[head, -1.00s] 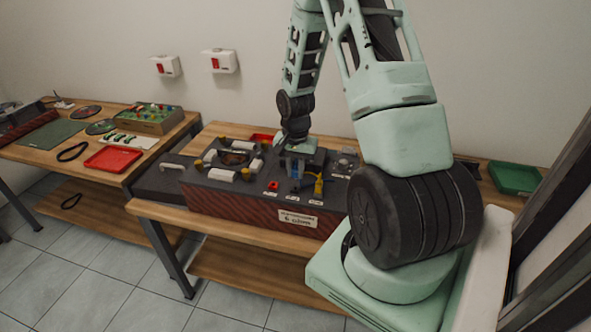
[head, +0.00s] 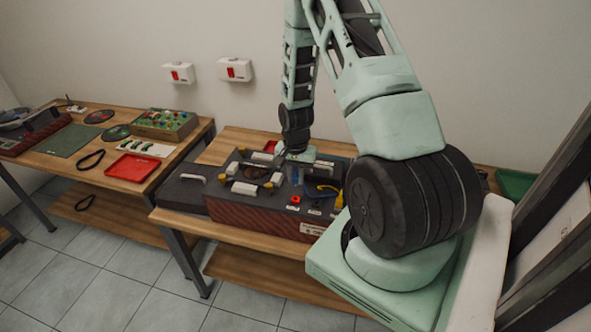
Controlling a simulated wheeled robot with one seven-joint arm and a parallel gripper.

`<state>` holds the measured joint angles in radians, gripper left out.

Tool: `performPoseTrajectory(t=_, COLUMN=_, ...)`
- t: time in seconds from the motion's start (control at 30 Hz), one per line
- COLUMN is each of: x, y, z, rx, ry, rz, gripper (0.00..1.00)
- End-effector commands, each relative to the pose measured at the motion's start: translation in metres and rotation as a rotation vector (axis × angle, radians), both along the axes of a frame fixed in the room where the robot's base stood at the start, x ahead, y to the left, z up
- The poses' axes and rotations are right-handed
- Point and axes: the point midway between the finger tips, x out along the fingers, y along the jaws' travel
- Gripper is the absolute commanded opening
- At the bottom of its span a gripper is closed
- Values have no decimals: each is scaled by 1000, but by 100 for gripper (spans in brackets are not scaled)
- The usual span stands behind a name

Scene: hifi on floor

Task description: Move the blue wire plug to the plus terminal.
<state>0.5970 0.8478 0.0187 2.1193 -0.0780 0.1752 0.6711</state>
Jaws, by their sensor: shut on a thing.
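A dark box with a red-brown front (head: 255,214) stands on the near wooden table and bears the terminals. A red terminal (head: 296,199) stands on its top near the front edge. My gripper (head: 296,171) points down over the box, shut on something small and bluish. This appears to be the blue wire plug, but the fingers and the small size hide most of it. The plus mark cannot be read at this size.
White cylinders with yellow ends (head: 245,188) stand on the left of the box top. A red tray (head: 133,168) lies on the left table. My own arm blocks the box's right end. A green tray (head: 515,184) sits at far right.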

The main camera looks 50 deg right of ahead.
Motion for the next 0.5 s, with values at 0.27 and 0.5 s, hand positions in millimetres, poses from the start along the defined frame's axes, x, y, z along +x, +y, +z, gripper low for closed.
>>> performPoseTrajectory(t=0.27, x=0, y=0, z=-13, rx=-1, ry=1, rz=1, gripper=0)
performPoseTrajectory(t=0.5, x=0, y=0, z=-33, rx=-1, ry=0, rz=1, gripper=0)
